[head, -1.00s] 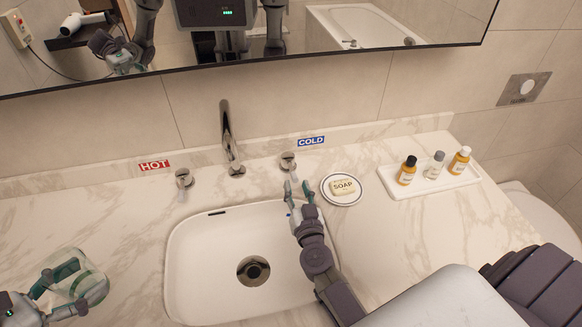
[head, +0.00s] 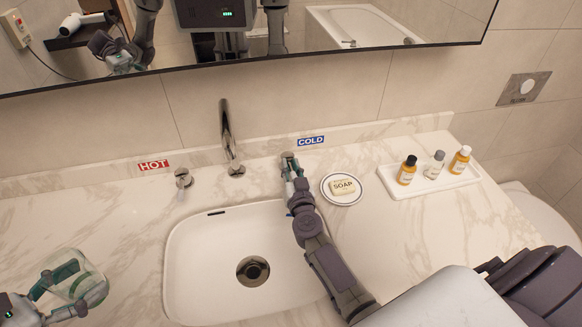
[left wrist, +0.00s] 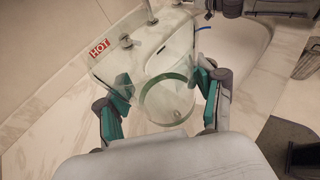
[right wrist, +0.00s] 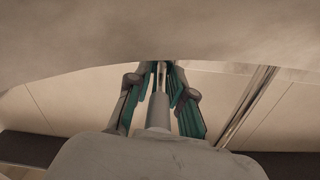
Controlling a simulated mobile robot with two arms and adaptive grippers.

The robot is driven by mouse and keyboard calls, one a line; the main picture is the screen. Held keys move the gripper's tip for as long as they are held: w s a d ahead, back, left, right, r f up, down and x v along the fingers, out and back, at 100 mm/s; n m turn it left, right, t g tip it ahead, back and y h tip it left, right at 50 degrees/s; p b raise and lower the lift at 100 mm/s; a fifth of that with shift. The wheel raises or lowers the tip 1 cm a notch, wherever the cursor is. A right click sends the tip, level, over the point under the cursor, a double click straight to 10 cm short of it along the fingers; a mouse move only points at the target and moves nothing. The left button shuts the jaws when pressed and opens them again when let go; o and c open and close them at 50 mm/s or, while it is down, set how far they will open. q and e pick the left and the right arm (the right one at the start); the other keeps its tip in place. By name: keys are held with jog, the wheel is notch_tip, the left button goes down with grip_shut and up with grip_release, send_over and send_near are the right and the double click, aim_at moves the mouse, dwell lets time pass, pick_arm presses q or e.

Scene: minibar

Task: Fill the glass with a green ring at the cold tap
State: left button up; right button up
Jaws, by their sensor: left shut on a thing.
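The glass (head: 88,262) is clear with a green tint and is held left of the sink. In the left wrist view the glass (left wrist: 165,118) shows a green ring and looks empty. My left gripper (head: 84,281) is shut on it, one finger on each side. The cold tap's chrome knob (head: 288,156) stands under the blue COLD label (head: 311,141). My right gripper (head: 289,164) is at this knob. In the right wrist view its fingers (right wrist: 163,66) lie either side of a chrome part; whether they press on it is unclear.
The spout (head: 227,130) stands behind the white sink (head: 205,270), with no water visible. The hot knob (head: 183,177) is left of it. A soap dish (head: 342,200) and a bottle tray (head: 400,190) stand right of my right gripper. The left counter is clear.

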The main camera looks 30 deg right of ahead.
grip_shut()
jog(key=shift+r, duration=0.1)
jog(key=shift+d+r+n+y, duration=0.1)
jog(key=shift+d+n+y, duration=0.2)
jog(key=shift+n+y, duration=0.45)
jog(key=o, duration=0.5)
grip_release()
jog(key=shift+s+a, duration=0.1)
